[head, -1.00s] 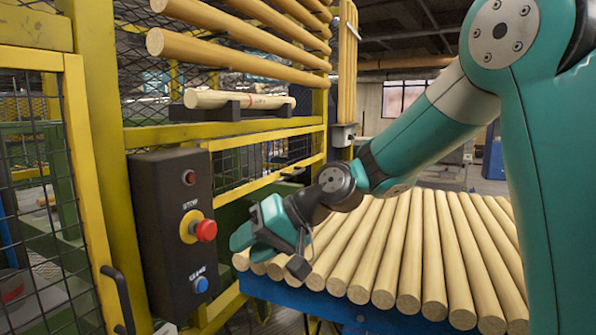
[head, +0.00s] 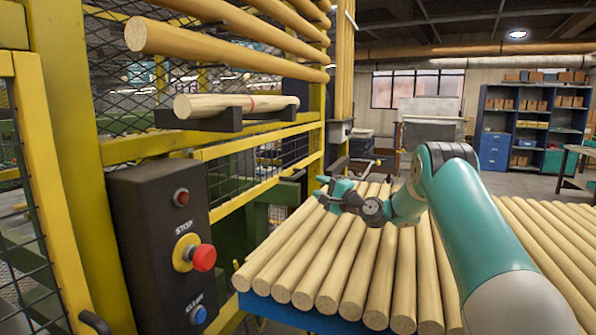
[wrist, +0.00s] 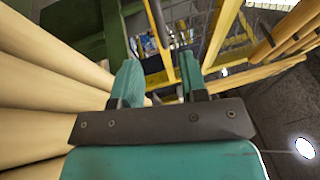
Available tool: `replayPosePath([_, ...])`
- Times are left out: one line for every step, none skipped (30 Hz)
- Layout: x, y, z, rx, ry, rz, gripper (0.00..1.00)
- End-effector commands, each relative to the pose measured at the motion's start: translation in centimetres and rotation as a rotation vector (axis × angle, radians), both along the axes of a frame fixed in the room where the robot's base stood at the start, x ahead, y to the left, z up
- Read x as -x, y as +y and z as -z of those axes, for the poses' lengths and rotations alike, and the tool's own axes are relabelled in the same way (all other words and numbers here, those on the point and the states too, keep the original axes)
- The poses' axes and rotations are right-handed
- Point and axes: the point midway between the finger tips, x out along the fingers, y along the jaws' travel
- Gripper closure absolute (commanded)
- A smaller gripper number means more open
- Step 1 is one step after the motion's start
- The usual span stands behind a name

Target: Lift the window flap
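A low yellow-framed mesh panel (head: 265,165) sits in the guard fence left of centre in the head view; it may be the window flap, but I cannot tell for sure. Its frame looks closed, in line with the fence. My gripper (head: 322,189) is beyond the near rods, to the right of this panel and apart from it. In the wrist view my gripper (wrist: 158,65) has its two teal fingers spread with a clear gap and nothing held. Yellow bars and mesh (wrist: 232,42) show beyond the fingers there. No handle on the panel is clear.
A black control box (head: 160,250) with a red stop button (head: 203,257) and a blue button stands at the near left. Wooden rods (head: 345,265) cover a blue table below my arm. A marked rod (head: 240,104) rests on dark brackets; more rods hang above.

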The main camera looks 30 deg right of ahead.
Motion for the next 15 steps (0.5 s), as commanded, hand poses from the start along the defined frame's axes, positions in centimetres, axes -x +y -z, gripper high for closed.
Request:
replayPosePath([-1.2,0.5,-0.6,0.001,-0.002,-0.004,0.60])
replayPosePath([-1.8,0.7,-0.8,0.002,-0.002,-0.003,0.60])
replayPosePath([-2.7,0.9,-0.9,0.002,-0.001,-0.004,0.60])
replayPosePath([-3.4,1.0,-1.0,0.002,-0.001,-0.003,0.60])
replayPosePath([-4.0,1.2,-1.1,0.003,-0.002,-0.002,0.60])
replayPosePath([-4.8,1.4,-1.2,0.003,-0.002,-0.001,0.60])
replayPosePath([-5.3,1.5,-1.3,0.002,-0.002,-0.002,0.60])
replayPosePath([-5.9,1.6,-1.3,0.002,-0.001,-0.001,0.60])
replayPosePath([-6.5,1.8,-1.5,0.003,-0.002,0.000,0.60])
replayPosePath([-7.0,1.9,-1.5,0.002,-0.001,0.000,0.60])
replayPosePath([-7.4,1.9,-1.5,0.002,-0.001,0.000,0.60])
replayPosePath([-7.8,1.9,-1.6,0.003,-0.001,0.001,0.60])
replayPosePath([-8.1,2.0,-1.6,0.002,0.001,0.001,0.60])
replayPosePath([-8.4,2.1,-1.6,0.002,0.000,0.001,0.60])
replayPosePath([-8.8,2.1,-1.7,0.003,-0.001,0.002,0.60])
